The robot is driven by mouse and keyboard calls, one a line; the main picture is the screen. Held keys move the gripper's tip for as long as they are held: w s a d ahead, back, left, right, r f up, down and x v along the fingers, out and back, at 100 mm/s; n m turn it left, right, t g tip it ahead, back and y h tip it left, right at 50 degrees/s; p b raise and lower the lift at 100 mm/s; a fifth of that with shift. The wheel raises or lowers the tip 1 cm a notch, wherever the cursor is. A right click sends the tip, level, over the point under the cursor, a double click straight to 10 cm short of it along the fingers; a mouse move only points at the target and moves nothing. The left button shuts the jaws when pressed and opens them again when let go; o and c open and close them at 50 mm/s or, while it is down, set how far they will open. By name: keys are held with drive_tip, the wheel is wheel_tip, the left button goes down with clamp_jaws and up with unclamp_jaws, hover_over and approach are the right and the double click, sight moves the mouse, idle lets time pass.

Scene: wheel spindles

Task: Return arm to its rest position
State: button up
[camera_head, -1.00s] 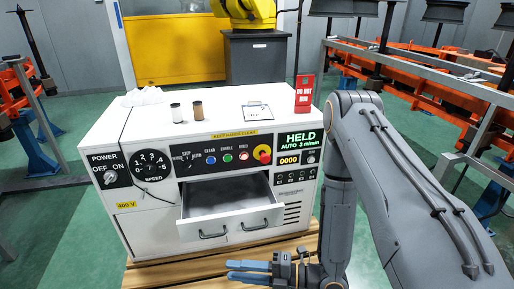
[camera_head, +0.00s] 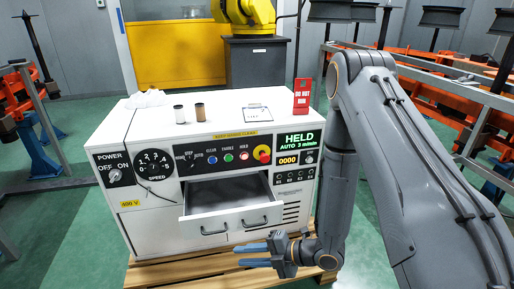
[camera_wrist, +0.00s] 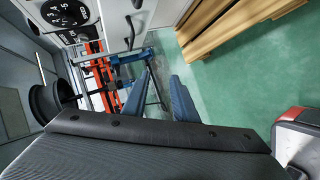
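My gripper (camera_head: 239,256) is at the lower middle of the head view, in front of and below the open drawer (camera_head: 231,219) of the white control cabinet (camera_head: 150,222). Its two blue fingers point left and are apart, with nothing between them. The wrist view shows the fingers (camera_wrist: 162,78) with a clear gap and green floor behind. My grey arm rises on the right, bends at the elbow near the cabinet's right side, and hangs down to the gripper.
The drawer sticks out, its visible inside empty. A dark and a pale vial (camera_head: 199,111), a clipboard (camera_head: 257,113) and a red tag (camera_head: 302,96) are on the cabinet top. A wooden pallet (camera_head: 165,273) lies below. Orange racks (camera_head: 480,130) stand at right.

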drive_tip(key=w+d+r+m+t+h, duration=0.1)
drive_tip(key=w+d+r+m+h, duration=0.25)
drive_tip(key=w, duration=0.25)
drive_tip(key=w+d+r+m+h, duration=0.1)
drive_tip(key=d+r+m+h, duration=0.7)
drive_tip(key=d+r+m, duration=0.35)
drive_tip(key=s+d+r+m+g, duration=0.1)
drive_tip(key=s+r+m+g, duration=0.1)
drive_tip(key=s+r+m, duration=0.7)
drive_tip(key=s+r+m+g, duration=0.3)
drive_tip(key=s+r+m, duration=0.15)
drive_tip(key=s, duration=0.75)
drive_tip(key=d+r+m+p, duration=0.1)
drive_tip(key=d+r+p, duration=0.5)
drive_tip(key=p, duration=0.7)
drive_tip(key=shift+d+r+h, duration=0.3)
drive_tip(key=shift+r+h, duration=0.05)
drive_tip(key=shift+h, duration=0.1)
